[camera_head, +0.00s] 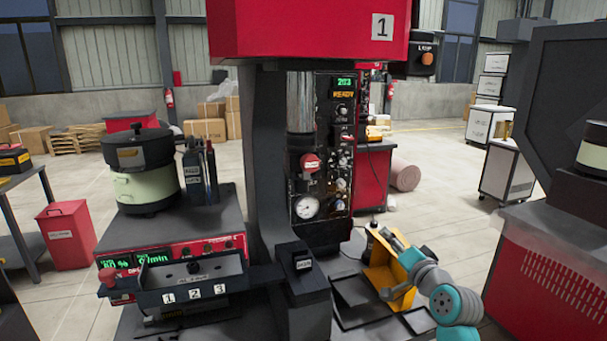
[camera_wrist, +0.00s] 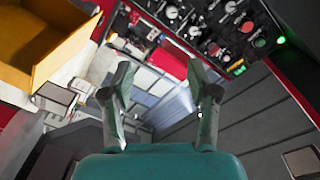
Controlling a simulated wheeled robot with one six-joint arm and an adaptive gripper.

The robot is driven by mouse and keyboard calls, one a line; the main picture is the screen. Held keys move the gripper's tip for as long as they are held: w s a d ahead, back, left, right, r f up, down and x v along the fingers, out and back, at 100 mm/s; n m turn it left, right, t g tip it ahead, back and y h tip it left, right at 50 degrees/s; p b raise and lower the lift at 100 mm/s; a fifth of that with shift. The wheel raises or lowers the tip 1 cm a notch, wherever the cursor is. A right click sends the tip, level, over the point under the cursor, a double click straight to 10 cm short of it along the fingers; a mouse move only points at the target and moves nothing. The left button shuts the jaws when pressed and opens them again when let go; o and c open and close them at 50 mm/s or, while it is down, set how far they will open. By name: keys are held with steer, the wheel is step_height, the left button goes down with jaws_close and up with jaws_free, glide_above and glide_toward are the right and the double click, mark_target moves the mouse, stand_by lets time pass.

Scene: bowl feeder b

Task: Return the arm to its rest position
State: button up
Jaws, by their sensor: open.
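My arm shows at the lower right of the head view, teal and grey. My gripper (camera_head: 391,240) is beside the yellow bin (camera_head: 380,268), in front of the red press machine. In the wrist view my gripper (camera_wrist: 162,88) has its two fingers spread apart. Nothing is between them. The yellow bin (camera_wrist: 40,45) is at the upper left of that view, apart from the fingers. The fingertips are small in the head view, and whether they touch the bin there cannot be told.
The press (camera_head: 310,30) has a control panel (camera_head: 322,150) with a gauge. A bowl feeder (camera_head: 145,190) stands on the left bench above a tray (camera_head: 190,283) marked 1, 2, 3. Dark trays (camera_head: 352,315) lie below the bin. A red machine (camera_head: 560,270) stands at right. Open floor shows behind.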

steer(key=s+a+f+h, duration=0.1)
steer(key=s+f, duration=0.6)
steer(key=f, duration=0.2)
steer(key=s+f+h, duration=0.2)
steer(key=s+f, duration=0.4)
steer(key=f, duration=0.3)
steer(key=s+a+f+n+g+h, duration=0.1)
steer(key=s+f, duration=0.4)
steer(key=s, duration=0.4)
steer(key=s+f, duration=0.5)
steer(key=s, duration=0.4)
steer(key=s+a+n, duration=0.1)
steer(key=s+n, duration=0.2)
steer(key=s, duration=1.5)
steer(key=s+r+n, duration=0.1)
steer(key=s+r, duration=0.2)
steer(key=s, duration=0.4)
steer(key=s+a+r+n+g, duration=0.1)
steer(key=s+r, duration=0.3)
steer(key=s, duration=0.4)
steer(key=shift+s+n+h, duration=0.15)
steer(key=shift+n+h, duration=0.15)
steer(key=shift+n, duration=0.4)
